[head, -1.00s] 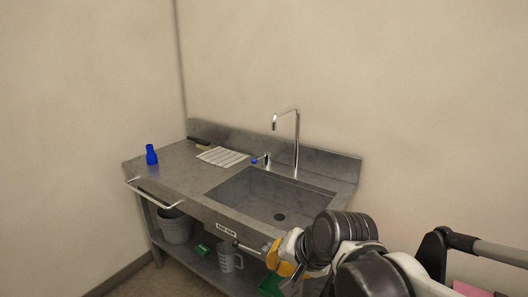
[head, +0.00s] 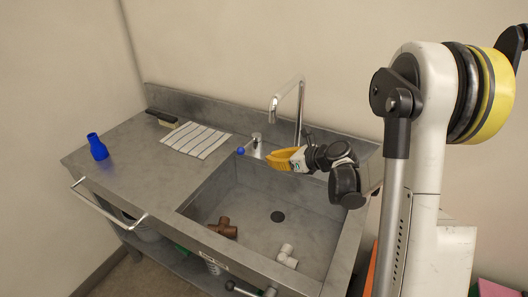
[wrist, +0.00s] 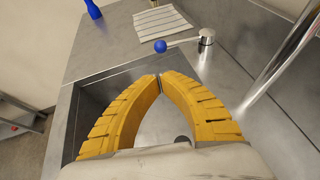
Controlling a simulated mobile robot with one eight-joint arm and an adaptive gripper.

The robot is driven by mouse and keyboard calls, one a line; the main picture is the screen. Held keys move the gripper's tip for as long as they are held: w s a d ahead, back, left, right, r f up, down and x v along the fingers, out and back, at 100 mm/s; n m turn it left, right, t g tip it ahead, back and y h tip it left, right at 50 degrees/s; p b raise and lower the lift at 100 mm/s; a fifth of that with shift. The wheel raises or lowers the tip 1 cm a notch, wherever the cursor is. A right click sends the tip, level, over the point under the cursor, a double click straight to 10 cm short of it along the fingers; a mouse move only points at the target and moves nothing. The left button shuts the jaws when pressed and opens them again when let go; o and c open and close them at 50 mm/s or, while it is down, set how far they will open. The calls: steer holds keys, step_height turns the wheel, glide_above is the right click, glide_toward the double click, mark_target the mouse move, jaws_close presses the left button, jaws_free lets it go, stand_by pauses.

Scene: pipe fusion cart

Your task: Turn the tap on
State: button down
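The tap stands behind the sink (head: 225,190). It has a tall chrome spout (head: 299,105) and a short chrome valve base (head: 257,146) with a lever ending in a blue ball (head: 240,151). In the wrist view the blue ball (wrist: 160,46) lies just beyond my fingertips, and the lever runs right to the valve base (wrist: 206,38). My gripper (head: 268,160) reaches in from the right over the back of the sink. Its yellow fingers (wrist: 160,79) meet at the tips with nothing between them. They appear apart from the ball.
A brown pipe tee (head: 224,228) and a white fitting (head: 286,257) lie in the sink. A striped cloth (head: 196,140), a brush (head: 161,119) and a blue bottle (head: 97,147) are on the counter to the left. The spout rises close beside my wrist.

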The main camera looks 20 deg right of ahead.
mark_target(249, 143)
steer(key=r+b+x, duration=0.1)
steer(key=b+x, duration=0.2)
steer(key=x, duration=0.9)
steer(key=shift+w+a+b, duration=0.15)
steer(key=shift+w+b, duration=0.2)
steer(key=shift+b, duration=0.05)
steer(key=shift+a, duration=0.1)
steer(key=shift+w+a+f, duration=0.1)
steer(key=shift+w+a, duration=0.1)
steer(key=shift+a, duration=0.05)
